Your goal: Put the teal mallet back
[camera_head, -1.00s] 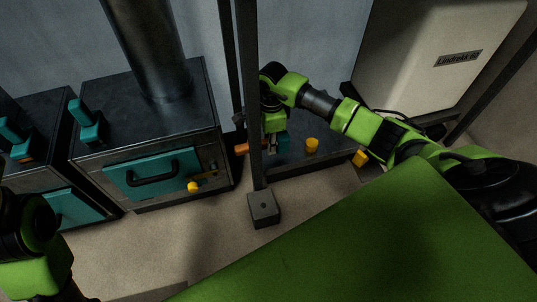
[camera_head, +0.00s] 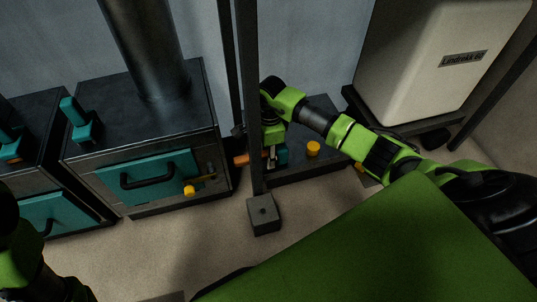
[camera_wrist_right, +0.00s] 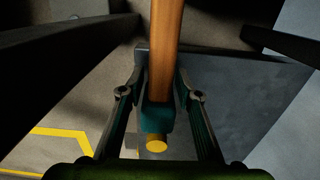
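The teal mallet has an orange-brown handle (camera_head: 241,160) and a teal head (camera_head: 282,153). It is above or at the low dark platform behind the upright post, which hides part of it. My right gripper (camera_head: 270,152) is around the mallet between handle and head. The teal head (camera_wrist_right: 157,117) lies between the fingers, with a yellow round end below. My left arm shows at the lower left, but its gripper is out of view.
A dark post (camera_head: 251,100) with a square foot (camera_head: 263,214) stands close to my right gripper. Hoppers with teal doors (camera_head: 150,178) stand left. A pale cabinet (camera_head: 425,60) stands right.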

